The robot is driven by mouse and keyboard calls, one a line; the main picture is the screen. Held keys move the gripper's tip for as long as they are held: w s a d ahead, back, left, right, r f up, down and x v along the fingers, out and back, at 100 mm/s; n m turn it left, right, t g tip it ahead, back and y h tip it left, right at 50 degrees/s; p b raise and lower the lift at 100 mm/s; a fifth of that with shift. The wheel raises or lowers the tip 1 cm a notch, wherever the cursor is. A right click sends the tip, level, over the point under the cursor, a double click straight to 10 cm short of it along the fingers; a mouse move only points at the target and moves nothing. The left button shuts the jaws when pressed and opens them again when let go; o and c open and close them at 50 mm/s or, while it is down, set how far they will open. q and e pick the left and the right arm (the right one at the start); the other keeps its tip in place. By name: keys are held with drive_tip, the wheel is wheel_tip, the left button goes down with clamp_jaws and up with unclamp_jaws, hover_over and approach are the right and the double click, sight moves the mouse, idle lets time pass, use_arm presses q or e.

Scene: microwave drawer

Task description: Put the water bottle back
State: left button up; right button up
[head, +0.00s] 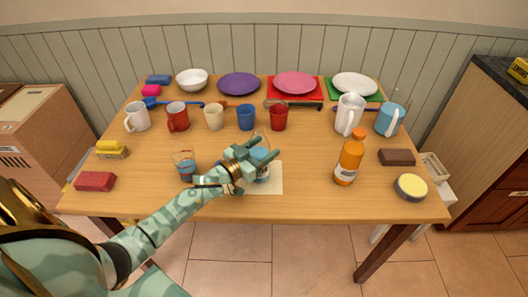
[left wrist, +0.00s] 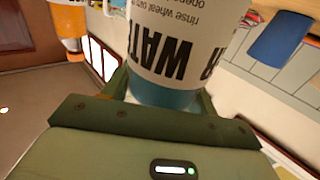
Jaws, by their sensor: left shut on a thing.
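The water bottle (head: 263,174), clear and blue with a white label, is at the front middle of the table. It overlaps the cream mat (head: 276,187) in the head view; I cannot tell whether its base touches it. My left gripper (head: 264,154) is shut on the bottle, its fingers hiding much of the middle. In the left wrist view the white label with black "WATER" lettering (left wrist: 175,55) fills the space beyond the gripper, above a blue band. My right gripper is not in view.
A clear glass with blue contents (head: 185,165) stands just left of the gripper. An orange bottle (head: 350,158) stands to the right. Several mugs and cups (head: 246,117) line the middle, with plates (head: 239,84) behind. A red block (head: 95,181) lies at front left.

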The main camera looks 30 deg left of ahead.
use_arm(q)
drive_tip(key=shift+r, duration=0.15)
drive_tip(key=o, duration=1.3)
drive_tip(key=shift+s, duration=0.2)
drive_tip(key=p+v, duration=0.2)
drive_tip(key=v, duration=0.9)
drive_tip(key=shift+s+p, duration=0.3)
drive_tip(key=shift+s, duration=0.05)
